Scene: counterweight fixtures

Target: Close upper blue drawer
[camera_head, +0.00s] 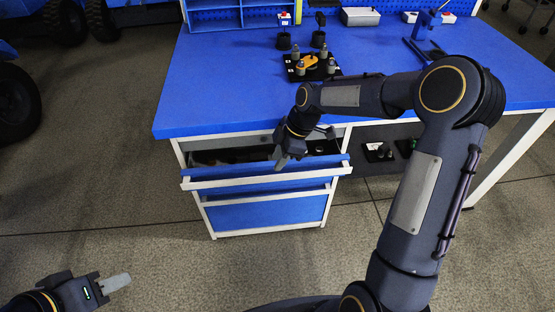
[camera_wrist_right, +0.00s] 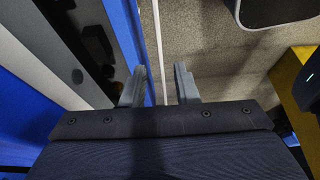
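The upper blue drawer (camera_head: 225,183) under the workbench is pulled out in the head view. Its blue front with a white lip stands away from the cabinet, and dark contents show inside. My right gripper (camera_head: 284,160) is at the drawer's front, reaching down from above. In the right wrist view my right gripper (camera_wrist_right: 159,86) has its two fingers apart, with the drawer's white edge (camera_wrist_right: 158,45) running between them. I cannot tell whether either finger touches it. My left gripper (camera_head: 115,284) is at the lower left, away from the drawer, pointing right; its finger gap does not show.
A lower blue drawer (camera_head: 265,213) sits shut below. The blue workbench top (camera_head: 220,90) is above, carrying a dark fixture plate (camera_head: 325,72) with weights. An open shelf (camera_head: 380,150) is right of the drawers. The floor in front (camera_head: 140,215) is clear.

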